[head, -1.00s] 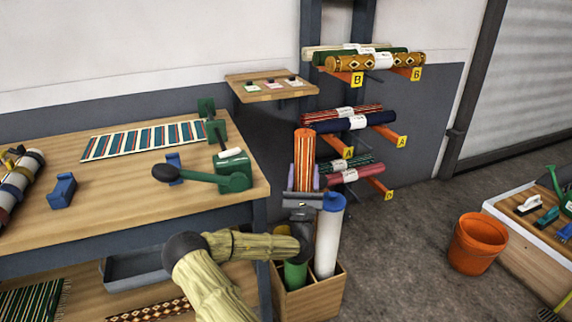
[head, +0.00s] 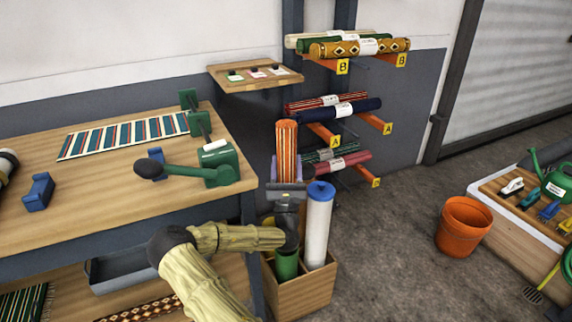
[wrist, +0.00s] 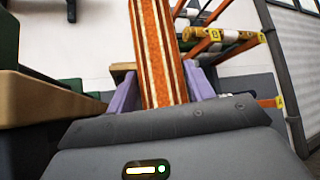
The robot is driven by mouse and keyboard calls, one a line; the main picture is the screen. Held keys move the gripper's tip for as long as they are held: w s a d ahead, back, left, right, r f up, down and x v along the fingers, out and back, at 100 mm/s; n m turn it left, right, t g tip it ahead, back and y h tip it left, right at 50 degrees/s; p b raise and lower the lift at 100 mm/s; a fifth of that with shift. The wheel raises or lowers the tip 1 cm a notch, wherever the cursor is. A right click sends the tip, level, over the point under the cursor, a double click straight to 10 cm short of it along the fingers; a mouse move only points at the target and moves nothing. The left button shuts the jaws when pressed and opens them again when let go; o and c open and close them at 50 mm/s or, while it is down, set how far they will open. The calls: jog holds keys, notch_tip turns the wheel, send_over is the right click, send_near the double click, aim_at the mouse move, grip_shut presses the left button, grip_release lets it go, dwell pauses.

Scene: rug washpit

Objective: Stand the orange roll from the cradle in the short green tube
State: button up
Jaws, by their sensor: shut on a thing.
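The orange striped roll (head: 287,140) stands upright in my gripper (head: 287,170), with its lower part hidden behind the gripper. In the wrist view the roll (wrist: 158,55) rises between the two lavender fingers of my gripper (wrist: 160,95). The short green tube (head: 287,266) stands in a wooden box on the floor. It lies below the gripper in the head view, and its top is hidden by my wrist. I cannot tell whether the roll is exactly over it. A blue cradle (head: 39,193) on the workbench is empty.
A tall white tube with a blue cap (head: 318,230) stands close right of the green tube in the wooden box (head: 306,292). The workbench (head: 100,222) is to the left. A rack of rolls (head: 335,105) stands behind. An orange bucket (head: 463,227) is on the floor at right.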

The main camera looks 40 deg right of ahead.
aim_at(287, 178)
jog(key=shift+f+b, duration=1.35)
jog(key=shift+f, duration=1.1)
notch_tip(287, 178, down, 15)
jog(key=b, duration=1.3)
jog(key=shift+f+b, duration=0.2)
jog(key=shift+b, duration=0.1)
jog(key=o, duration=1.4)
jog(key=shift+f, duration=0.15)
